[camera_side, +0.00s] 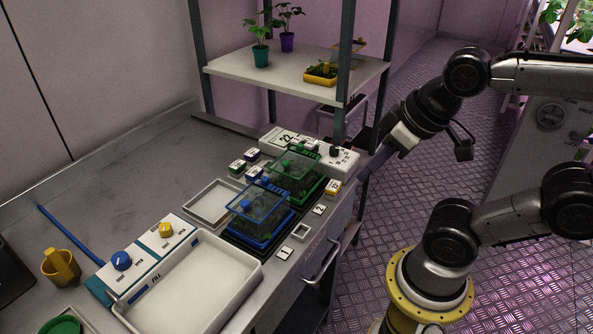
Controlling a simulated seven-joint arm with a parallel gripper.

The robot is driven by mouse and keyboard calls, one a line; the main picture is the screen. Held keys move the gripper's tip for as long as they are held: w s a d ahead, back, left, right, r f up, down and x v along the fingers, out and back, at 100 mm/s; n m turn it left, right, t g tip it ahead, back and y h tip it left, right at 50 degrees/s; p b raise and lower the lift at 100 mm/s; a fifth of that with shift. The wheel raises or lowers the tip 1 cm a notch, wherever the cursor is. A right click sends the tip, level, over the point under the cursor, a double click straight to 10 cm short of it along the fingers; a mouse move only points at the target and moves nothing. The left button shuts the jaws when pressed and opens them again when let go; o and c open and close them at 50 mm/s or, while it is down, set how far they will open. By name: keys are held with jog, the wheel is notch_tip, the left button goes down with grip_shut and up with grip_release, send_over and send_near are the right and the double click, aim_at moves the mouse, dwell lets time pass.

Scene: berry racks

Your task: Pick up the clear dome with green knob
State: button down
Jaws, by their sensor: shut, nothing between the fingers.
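The clear dome with green knob (297,164) sits on a green tray at the right part of the bench, just behind the blue one. Small plants show dimly through it. My gripper (376,163) is to the right of the dome, beyond the bench's right edge, and apart from it. It points down and to the left. Its fingers are small and partly hard to make out here; they are shut and hold nothing.
A clear dome with a blue knob (268,191) on a blue tray stands right in front. A white control box (335,158) lies behind. A shelf post (346,55) and shelf (285,78) rise at the back. A white basin (190,285) is front left. The bench's left rear is bare.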

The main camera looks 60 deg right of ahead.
jog(key=c, duration=0.7)
grip_release()
jog(key=shift+s, duration=0.1)
jog(key=w+r+g, duration=0.2)
jog(key=w+r, duration=0.3)
jog(key=r, duration=0.2)
jog(key=g, duration=0.4)
send_over(286, 162)
jog(key=f, duration=0.9)
jog(key=shift+a+f, duration=0.15)
jog(key=shift+a, duration=0.05)
jog(key=shift+d+f, duration=0.15)
jog(key=shift+f, duration=1.4)
jog(key=shift+d+f, duration=0.1)
jog(key=shift+f, duration=1.45)
